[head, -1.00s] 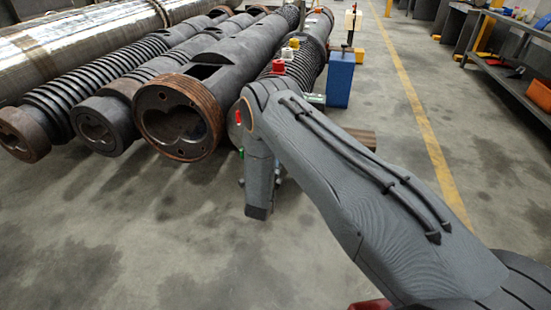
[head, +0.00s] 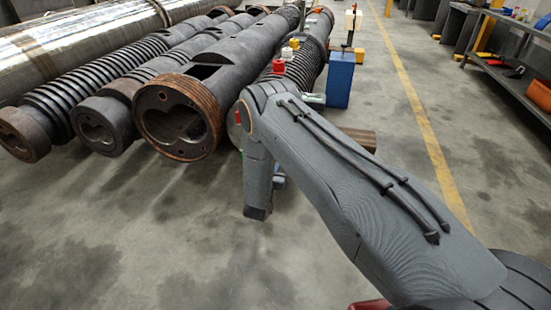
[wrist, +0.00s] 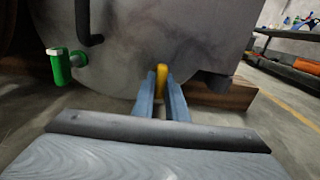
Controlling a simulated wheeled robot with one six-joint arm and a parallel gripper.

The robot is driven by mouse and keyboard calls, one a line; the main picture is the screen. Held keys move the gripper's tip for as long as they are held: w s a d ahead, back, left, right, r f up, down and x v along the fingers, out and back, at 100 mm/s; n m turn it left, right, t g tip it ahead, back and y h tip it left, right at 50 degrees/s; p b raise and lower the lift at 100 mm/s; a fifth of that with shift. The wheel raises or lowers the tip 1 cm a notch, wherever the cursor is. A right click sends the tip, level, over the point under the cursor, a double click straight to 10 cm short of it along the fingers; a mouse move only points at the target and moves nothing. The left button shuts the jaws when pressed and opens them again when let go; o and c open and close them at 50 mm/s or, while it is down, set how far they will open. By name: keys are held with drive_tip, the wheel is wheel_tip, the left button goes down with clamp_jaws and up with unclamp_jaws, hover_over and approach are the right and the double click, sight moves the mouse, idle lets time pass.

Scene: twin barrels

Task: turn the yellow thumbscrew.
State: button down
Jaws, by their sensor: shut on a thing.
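The yellow thumbscrew (wrist: 161,79) shows in the wrist view as a narrow upright yellow piece in front of a round grey metal end face (wrist: 140,45). My gripper (wrist: 160,84) has its two blue-grey fingers on either side of it, shut on the thumbscrew. The fingers hide its lower part. In the head view my arm covers the thumbscrew and the fingers, so neither can be made out there.
A green fitting (wrist: 60,68) and a dark curved handle (wrist: 88,25) stick out left of the fingers. A wooden block (wrist: 230,92) lies to the right. Large dark barrels (head: 180,115) lie left of my arm. The floor in front is clear.

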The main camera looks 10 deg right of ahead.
drive_tip(key=c, duration=1.8)
unclamp_jaws()
drive_tip(key=shift+p+v, duration=3.5)
drive_tip(key=shift+p, duration=1.55)
